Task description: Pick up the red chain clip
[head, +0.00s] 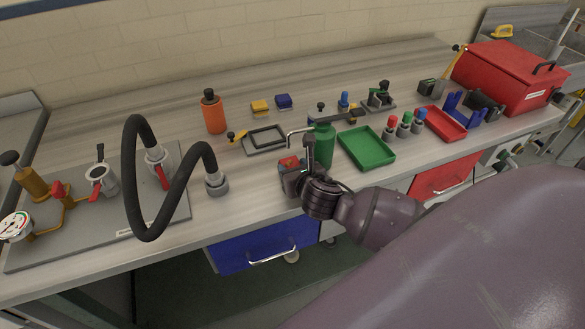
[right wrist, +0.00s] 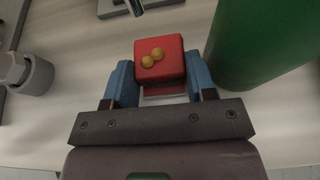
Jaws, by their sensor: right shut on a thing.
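The red chain clip (right wrist: 160,58) is a small red block with two gold studs on top. In the right wrist view it sits between the two blue fingers of my right gripper (right wrist: 160,83), which is shut on it. In the head view the clip (head: 288,162) shows only as a small red patch at my right gripper (head: 291,178), near the counter's front edge. I cannot tell whether the clip touches the counter. My left gripper is not in view.
A green bottle (head: 322,145) stands close to the right of my gripper, beside a green tray (head: 366,146). A black hose (head: 140,195) arches at left. Yellow (head: 260,107) and blue (head: 283,101) blocks lie behind, near an orange bottle (head: 213,114).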

